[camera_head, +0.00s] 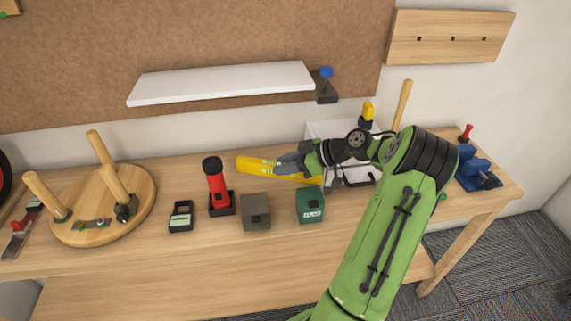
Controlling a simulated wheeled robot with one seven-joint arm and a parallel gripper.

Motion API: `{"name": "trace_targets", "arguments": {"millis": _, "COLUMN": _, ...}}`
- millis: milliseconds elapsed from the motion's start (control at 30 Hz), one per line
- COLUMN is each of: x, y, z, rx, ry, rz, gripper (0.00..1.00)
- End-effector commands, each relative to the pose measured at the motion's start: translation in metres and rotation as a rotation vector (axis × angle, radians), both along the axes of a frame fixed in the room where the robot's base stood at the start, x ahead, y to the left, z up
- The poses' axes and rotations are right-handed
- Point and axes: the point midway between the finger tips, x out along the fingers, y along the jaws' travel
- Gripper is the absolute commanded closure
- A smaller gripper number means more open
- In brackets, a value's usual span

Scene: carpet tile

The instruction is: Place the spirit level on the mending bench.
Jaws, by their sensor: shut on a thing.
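The yellow spirit level (256,166) is over the back part of the wooden mending bench (270,265), behind the red flashlight and the small boxes. My gripper (290,163) is shut on the level near its middle. The level lies roughly level, pointing left and right, with its right part partly hidden behind my gripper. I cannot tell whether it touches the bench top or hangs just above it.
A red flashlight (216,184), a grey box (256,211) and a green box (310,205) stand in front of the level. A round wooden board with pegs (80,225) is at left, a blue vise (476,170) at right. A white shelf (225,82) hangs above.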

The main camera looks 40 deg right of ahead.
Motion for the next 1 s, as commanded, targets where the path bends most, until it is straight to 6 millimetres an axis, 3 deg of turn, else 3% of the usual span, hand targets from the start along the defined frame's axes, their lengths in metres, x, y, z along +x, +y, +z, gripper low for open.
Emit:
{"name": "trace_targets", "arguments": {"millis": 167, "x": 0.000, "y": 0.000, "z": -0.004, "rx": 0.000, "ry": -0.001, "rz": 0.000, "gripper": 1.00}}
{"name": "trace_targets", "arguments": {"millis": 200, "x": 0.000, "y": 0.000, "z": -0.004, "rx": 0.000, "ry": 0.000, "rz": 0.000, "gripper": 0.69}}
{"name": "trace_targets", "arguments": {"millis": 367, "x": 0.000, "y": 0.000, "z": -0.004, "rx": 0.000, "ry": 0.000, "rz": 0.000, "gripper": 0.45}}
{"name": "trace_targets", "arguments": {"millis": 633, "x": 0.000, "y": 0.000, "z": -0.003, "rx": 0.000, "ry": 0.000, "rz": 0.000, "gripper": 0.45}}
{"name": "trace_targets", "arguments": {"millis": 767, "x": 0.000, "y": 0.000, "z": 0.011, "rx": 0.000, "ry": 0.000, "rz": 0.000, "gripper": 0.45}}
{"name": "trace_targets", "arguments": {"millis": 1000, "x": -0.047, "y": -0.032, "z": 0.042, "rx": -0.002, "ry": 0.000, "rz": -0.006, "gripper": 0.45}}
